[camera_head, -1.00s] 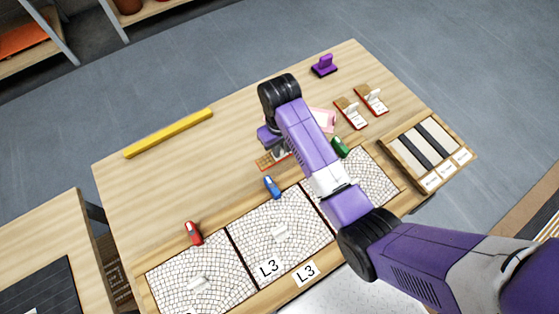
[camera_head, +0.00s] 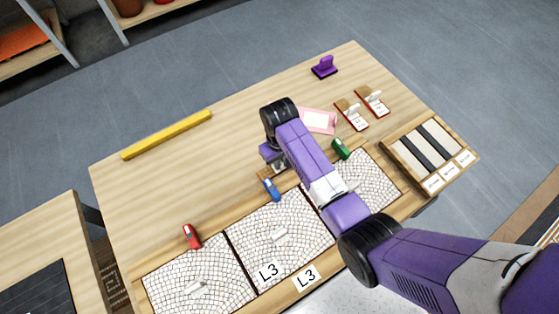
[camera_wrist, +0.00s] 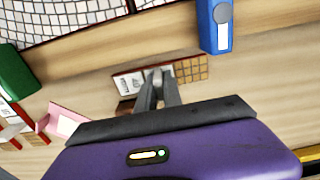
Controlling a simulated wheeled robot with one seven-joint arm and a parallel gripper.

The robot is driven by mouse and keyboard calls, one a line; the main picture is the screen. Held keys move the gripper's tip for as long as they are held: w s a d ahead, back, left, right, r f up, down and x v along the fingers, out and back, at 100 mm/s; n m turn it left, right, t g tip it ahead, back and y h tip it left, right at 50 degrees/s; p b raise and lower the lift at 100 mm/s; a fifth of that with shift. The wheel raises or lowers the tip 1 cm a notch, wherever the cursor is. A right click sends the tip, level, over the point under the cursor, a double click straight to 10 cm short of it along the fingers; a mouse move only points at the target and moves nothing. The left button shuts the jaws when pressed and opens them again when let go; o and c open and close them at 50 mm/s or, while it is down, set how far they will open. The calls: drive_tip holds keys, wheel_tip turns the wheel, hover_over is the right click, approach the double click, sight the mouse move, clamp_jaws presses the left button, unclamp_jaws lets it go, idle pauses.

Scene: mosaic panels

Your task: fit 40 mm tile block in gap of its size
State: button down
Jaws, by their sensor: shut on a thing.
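My gripper (camera_wrist: 158,82) is shut on a small pale piece, probably the tile block (camera_wrist: 156,74), mostly hidden between the fingertips. The fingers are over a small holder (camera_wrist: 190,71) with a white label and a brown grid. I cannot tell whether the piece still touches the holder. In the head view my gripper (camera_head: 272,156) is beside the blue object, its fingertips hidden. Three mosaic panels lie along the near edge: left (camera_head: 165,280), middle (camera_head: 255,228) and right (camera_head: 375,175). The left and middle ones each show a pale elongated patch, possibly a gap.
Red (camera_head: 192,236), blue (camera_head: 271,189) and green (camera_head: 341,148) objects stand along the panels' far edge. A pink card (camera_head: 318,120), two holders with pale pieces (camera_head: 350,116) (camera_head: 373,101), a purple stand (camera_head: 324,67) and a compartment tray (camera_head: 397,165) are rightward. A yellow bar (camera_head: 166,135) lies left.

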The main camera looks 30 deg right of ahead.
drive_tip(key=c, duration=1.5)
unclamp_jaws()
drive_tip(key=shift+f, duration=0.1)
wheel_tip(320, 180, up, 12)
drive_tip(key=p, duration=0.2)
drive_tip(key=shift+r, duration=0.2)
